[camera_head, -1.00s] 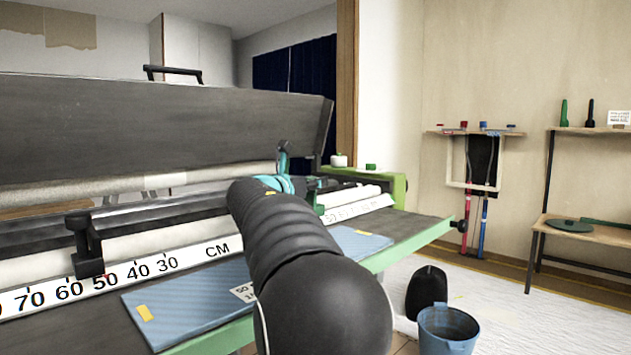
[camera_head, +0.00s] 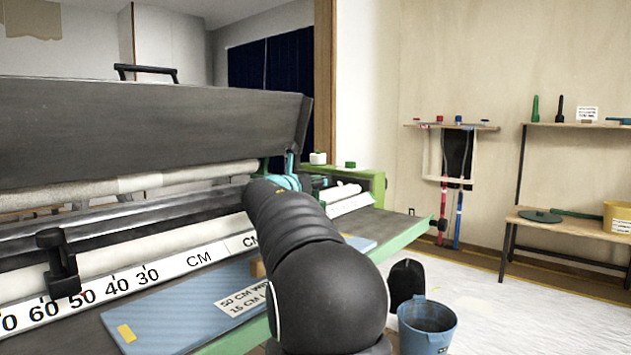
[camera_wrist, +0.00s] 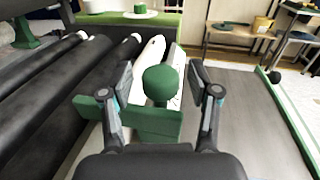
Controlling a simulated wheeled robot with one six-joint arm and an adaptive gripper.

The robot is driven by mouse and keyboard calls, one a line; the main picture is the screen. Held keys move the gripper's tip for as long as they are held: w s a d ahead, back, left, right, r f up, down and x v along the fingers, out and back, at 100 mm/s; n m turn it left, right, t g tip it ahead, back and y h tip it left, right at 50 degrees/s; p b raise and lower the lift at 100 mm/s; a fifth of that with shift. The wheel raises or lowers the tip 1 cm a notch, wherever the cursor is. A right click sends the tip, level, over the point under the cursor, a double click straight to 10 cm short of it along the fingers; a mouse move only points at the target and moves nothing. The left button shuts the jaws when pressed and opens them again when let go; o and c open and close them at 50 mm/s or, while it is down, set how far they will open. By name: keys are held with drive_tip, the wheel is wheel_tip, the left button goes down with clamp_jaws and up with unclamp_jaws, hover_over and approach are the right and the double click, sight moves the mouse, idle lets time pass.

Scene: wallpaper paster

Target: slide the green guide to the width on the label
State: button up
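The green guide (camera_wrist: 147,121) shows in the wrist view as a block with a round green knob (camera_wrist: 162,86) on top. My gripper (camera_wrist: 160,82) is open, with one finger on each side of the knob and visible gaps between. In the head view, my arm hides the guide and most of my gripper. The label (camera_head: 243,300) lies on a blue sheet (camera_head: 170,305); it reads "50 CM WI…" and "15 CM L…", partly hidden by my arm. The white centimetre scale (camera_head: 120,285) shows 30 to 60 along the machine's front.
A black clamp (camera_head: 60,265) stands at the scale near 50 to 60. Dark rollers (camera_wrist: 75,85) run beside the guide. A blue bucket (camera_head: 427,325) and a black object (camera_head: 406,283) stand at the right. A wooden shelf (camera_head: 570,225) is by the wall.

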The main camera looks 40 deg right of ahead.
drive_tip(key=shift+s+a, duration=0.1)
drive_tip(key=v, duration=1.1)
drive_tip(key=shift+a, duration=0.35)
drive_tip(key=shift+s, duration=0.2)
